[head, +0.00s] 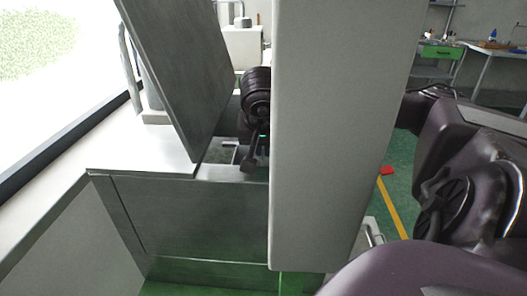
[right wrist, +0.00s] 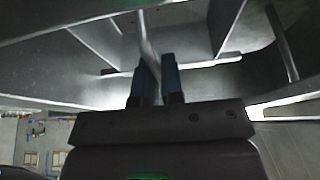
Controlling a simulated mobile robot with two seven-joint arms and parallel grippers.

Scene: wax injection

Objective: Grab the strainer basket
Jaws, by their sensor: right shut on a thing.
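My right gripper (head: 252,160) shows in the head view past the left edge of a tall grey panel, low over an opening in the grey metal machine. In the right wrist view its two dark fingers (right wrist: 158,80) are close together, shut on a thin grey metal strip (right wrist: 148,38) that runs up between them. This strip looks like part of the strainer basket, but the basket's full shape cannot be made out. Grey metal walls surround the fingers there. In the head view the basket is not clearly visible. My left gripper is not in view.
A tall grey panel (head: 325,130) stands close in front and hides much of my right arm. A tilted dark grey metal panel (head: 185,70) rises left of the gripper. The machine's front (head: 195,215) lies below. A red object (head: 387,170) lies on the green floor.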

